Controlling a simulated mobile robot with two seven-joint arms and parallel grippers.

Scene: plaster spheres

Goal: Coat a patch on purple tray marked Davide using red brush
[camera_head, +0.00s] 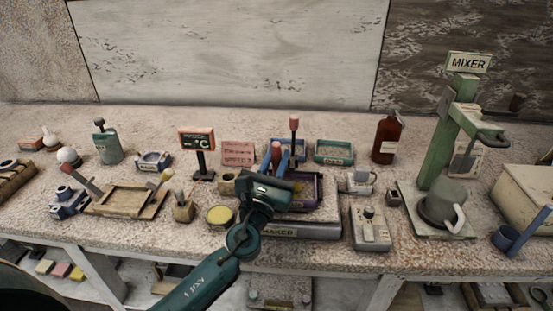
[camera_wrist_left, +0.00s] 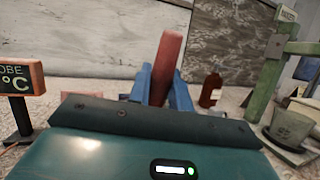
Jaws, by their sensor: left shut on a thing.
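My left gripper (camera_head: 276,158) reaches over the back of the bench with its blue fingers pointing away. It is shut on a red handle, which I take for the red brush (camera_wrist_left: 168,62); the handle stands up between the fingers in the left wrist view (camera_wrist_left: 160,88). The brush's bristles are hidden. A purple tray (camera_head: 318,192) lies on a grey machine whose label reads "MAKER" in its visible part, partly behind my gripper and wrist. The name Davide cannot be read, and the tray's inside is mostly covered. My right gripper is not in view.
A pink-topped upright rod (camera_head: 294,128) stands just behind the gripper. A teal tray (camera_head: 333,151), brown bottle (camera_head: 386,138) and green mixer (camera_head: 440,145) lie to the right. A probe display (camera_head: 197,140), yellow-filled dish (camera_head: 220,215) and wooden tray (camera_head: 128,201) lie left.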

